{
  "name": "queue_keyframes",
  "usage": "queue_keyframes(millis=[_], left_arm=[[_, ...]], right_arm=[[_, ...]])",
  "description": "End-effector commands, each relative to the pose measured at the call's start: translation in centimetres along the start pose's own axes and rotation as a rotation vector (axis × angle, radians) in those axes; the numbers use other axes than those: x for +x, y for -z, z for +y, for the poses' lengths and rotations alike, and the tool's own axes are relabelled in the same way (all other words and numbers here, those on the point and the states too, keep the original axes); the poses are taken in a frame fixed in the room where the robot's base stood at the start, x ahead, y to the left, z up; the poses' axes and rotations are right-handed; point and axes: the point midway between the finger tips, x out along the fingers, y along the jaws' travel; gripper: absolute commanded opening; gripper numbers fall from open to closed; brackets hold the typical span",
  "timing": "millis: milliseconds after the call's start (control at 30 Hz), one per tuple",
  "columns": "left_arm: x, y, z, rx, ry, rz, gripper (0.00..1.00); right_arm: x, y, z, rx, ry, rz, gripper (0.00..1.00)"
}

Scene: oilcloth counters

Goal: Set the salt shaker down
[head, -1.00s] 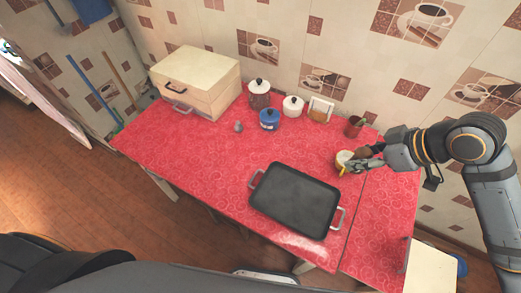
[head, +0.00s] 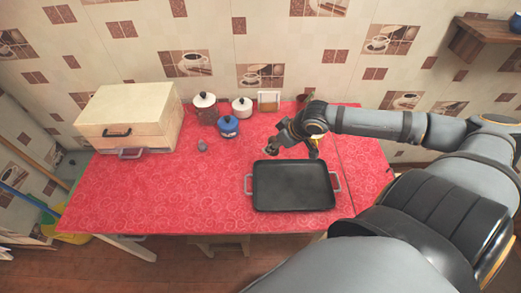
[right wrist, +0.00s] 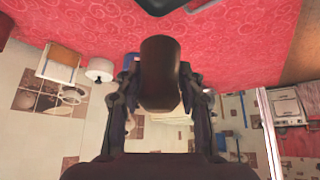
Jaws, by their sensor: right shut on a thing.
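My right gripper (head: 277,142) is shut on a dark brown, rounded thing, which I take to be the salt shaker (right wrist: 160,70). In the right wrist view it sits between the two fingers. In the head view the gripper is just behind the back edge of the black tray (head: 292,188), seemingly raised; its exact height and the shaker's base cannot be told. My left gripper is not in view.
A blue pot (head: 228,127), a dark jar with a white lid (head: 205,110), a white canister (head: 242,107) and a framed item (head: 268,101) stand at the back. A small grey thing (head: 202,145) and a cream box (head: 130,118) are left. Red cloth (head: 160,195) is clear front-left.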

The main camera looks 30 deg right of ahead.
Motion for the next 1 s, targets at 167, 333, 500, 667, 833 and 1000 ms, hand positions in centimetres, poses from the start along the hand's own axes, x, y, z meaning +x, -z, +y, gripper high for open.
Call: queue_keyframes(millis=[167,333,500,667,833,1000], left_arm=[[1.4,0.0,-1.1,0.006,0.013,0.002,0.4],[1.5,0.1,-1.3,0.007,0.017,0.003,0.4],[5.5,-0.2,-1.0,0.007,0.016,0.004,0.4],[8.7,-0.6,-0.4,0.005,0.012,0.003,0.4],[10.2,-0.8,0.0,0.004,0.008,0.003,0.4],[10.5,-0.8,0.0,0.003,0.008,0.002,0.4]], right_arm=[[2.8,-2.9,3.8,0.081,-0.051,0.0,0.06],[3.1,-3.1,4.3,0.09,-0.056,0.004,0.06],[5.2,-2.8,4.9,0.093,-0.058,0.011,0.06],[6.5,-1.5,5.8,0.101,-0.059,0.019,0.06],[7.7,0.0,6.5,0.098,-0.051,0.016,0.06],[9.8,1.4,7.5,0.099,-0.049,0.013,0.06]])
